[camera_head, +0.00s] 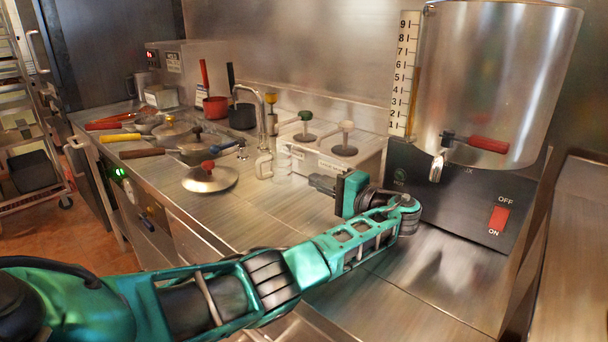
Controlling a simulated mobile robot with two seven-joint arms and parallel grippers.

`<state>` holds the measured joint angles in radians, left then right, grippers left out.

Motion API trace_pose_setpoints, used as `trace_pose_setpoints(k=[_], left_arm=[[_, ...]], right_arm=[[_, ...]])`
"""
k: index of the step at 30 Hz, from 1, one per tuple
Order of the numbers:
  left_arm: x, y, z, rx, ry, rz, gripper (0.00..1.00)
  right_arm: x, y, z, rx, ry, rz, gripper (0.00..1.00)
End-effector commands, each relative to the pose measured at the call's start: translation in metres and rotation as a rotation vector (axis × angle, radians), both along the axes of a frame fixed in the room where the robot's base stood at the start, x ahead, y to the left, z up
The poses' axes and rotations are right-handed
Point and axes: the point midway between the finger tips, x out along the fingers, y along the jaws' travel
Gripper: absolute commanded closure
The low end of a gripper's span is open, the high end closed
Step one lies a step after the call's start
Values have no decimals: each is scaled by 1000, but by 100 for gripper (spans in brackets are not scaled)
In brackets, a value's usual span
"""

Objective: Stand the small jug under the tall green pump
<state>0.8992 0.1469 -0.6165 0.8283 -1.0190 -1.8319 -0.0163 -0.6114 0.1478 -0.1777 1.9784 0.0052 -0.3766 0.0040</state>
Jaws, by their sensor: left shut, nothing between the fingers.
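The tall green pump (305,122) rises from the left part of a metal pump box against the back wall, beside a cream-topped pump (346,135). A small clear jug (282,160) stands on the counter at the front left of that box, with its handle toward the left; its see-through outline is hard to make out. I cannot tell whether it is directly under the pump's outlet. My left gripper (315,182) is shut and empty, pointing left, in front of the pump box and right of the jug, apart from it. My right gripper is out of view.
A large metal urn (495,75) with a red-handled tap stands at the right. A pan lid (211,179), several pans and a curved tap (262,110) are on the left. The steel counter (245,215) is bare in front of the jug.

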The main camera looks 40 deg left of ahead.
Motion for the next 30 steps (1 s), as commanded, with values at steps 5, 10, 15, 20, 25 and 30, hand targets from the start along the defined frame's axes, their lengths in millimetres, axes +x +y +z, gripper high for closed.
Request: trace_pose_setpoints(k=[5,10,15,20,25,30], left_arm=[[1,36,1,3,1,6,100],[4,73,1,2,-1,6,100],[-3,100,2,2,1,2,100],[-15,113,1,2,1,2,100],[-20,119,0,0,1,1,100],[-21,120,0,0,1,1,100]], right_arm=[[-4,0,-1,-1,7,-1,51],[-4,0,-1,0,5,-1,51],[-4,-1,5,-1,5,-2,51],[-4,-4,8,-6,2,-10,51],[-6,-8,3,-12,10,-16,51],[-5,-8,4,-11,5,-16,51]])
